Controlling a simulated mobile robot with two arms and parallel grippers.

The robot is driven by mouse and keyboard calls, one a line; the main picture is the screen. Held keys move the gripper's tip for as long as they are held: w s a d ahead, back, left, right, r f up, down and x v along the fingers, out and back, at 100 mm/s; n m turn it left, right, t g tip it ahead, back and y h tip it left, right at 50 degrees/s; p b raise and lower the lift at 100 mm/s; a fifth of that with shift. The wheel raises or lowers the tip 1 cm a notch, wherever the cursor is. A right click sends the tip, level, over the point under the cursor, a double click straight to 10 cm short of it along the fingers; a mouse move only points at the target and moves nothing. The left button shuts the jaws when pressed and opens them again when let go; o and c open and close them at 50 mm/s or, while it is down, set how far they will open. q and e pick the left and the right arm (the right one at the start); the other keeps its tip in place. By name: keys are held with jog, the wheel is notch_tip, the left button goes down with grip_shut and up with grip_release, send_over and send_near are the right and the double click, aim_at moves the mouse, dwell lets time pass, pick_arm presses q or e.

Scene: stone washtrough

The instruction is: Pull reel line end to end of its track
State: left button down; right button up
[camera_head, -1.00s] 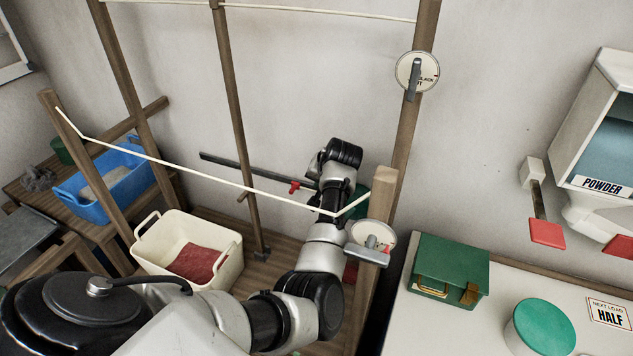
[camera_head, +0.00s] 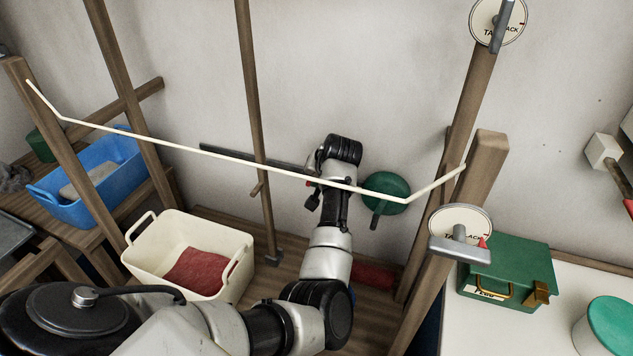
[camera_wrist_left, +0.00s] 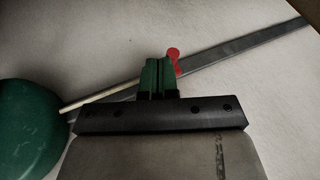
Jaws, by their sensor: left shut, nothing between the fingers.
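The green round reel (camera_head: 385,192) hangs on the back wall, right of my left arm. It also shows at the left of the left wrist view (camera_wrist_left: 28,130). The grey track (camera_head: 228,153) slopes along the wall from the reel side. In the left wrist view, a pale line (camera_wrist_left: 98,100) runs from the reel towards a red knob (camera_wrist_left: 172,55) on the track. My left gripper (camera_wrist_left: 157,72) is shut and empty, its green fingers just beside the knob; whether they touch it is unclear. My right gripper is not in view.
A pale cord (camera_head: 210,150) spans between wooden posts in front of the wall, crossing my left arm's outline. A cream tub (camera_head: 215,225) and a blue tub (camera_head: 115,165) stand left. A post with a dial (camera_head: 460,222) and a green box (camera_head: 510,270) are right.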

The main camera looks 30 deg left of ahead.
pick_arm(q)
jog(key=s+a+p, duration=0.2)
jog(key=a+p, duration=0.2)
jog(key=a, duration=0.4)
jog(key=shift+a, duration=0.35)
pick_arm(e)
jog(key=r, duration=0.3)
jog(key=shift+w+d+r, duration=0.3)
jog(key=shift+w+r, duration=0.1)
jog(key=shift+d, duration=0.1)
